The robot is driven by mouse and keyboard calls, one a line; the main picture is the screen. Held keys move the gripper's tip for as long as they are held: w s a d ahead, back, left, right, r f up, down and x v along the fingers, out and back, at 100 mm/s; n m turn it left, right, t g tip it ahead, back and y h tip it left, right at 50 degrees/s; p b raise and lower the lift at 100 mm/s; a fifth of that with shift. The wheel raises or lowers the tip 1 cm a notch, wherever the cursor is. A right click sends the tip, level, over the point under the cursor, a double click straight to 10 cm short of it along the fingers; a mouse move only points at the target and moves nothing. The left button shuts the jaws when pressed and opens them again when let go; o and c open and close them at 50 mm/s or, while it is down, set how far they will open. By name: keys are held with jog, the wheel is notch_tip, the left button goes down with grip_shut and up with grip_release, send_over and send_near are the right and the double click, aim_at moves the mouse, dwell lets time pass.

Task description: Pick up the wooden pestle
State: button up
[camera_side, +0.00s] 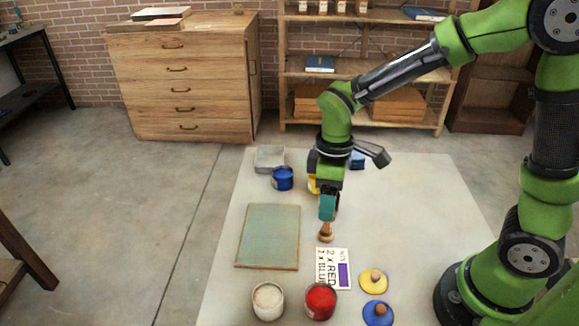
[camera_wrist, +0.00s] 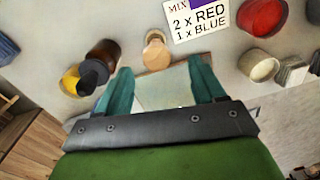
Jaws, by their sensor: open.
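The wooden pestle (camera_side: 325,235) stands on the pale mat (camera_side: 410,215), just below my gripper (camera_side: 327,218) in the side view. In the wrist view the light wooden pestle (camera_wrist: 156,50) shows just beyond the fingertips, roughly centred between them. My gripper (camera_wrist: 160,68) is open, with its two teal fingers spread and nothing held between them. In the side view the fingers overlap, and the gap between the fingertips and the pestle's top is too small to tell.
A card (camera_side: 334,268) lies in front of the pestle, and a green board (camera_side: 268,237) lies left. White (camera_side: 268,301) and red (camera_side: 320,301) pots stand in front. Yellow (camera_side: 373,281) and blue (camera_side: 377,313) knobbed lids lie right. A blue pot (camera_side: 283,178) stands behind. A dark brown bottle (camera_wrist: 101,60) is left in the wrist view.

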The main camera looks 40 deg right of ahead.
aim_at(327, 225)
jog(key=shift+d+f, duration=0.1)
jog(key=shift+f, duration=2.6)
jog(key=c, duration=1.1)
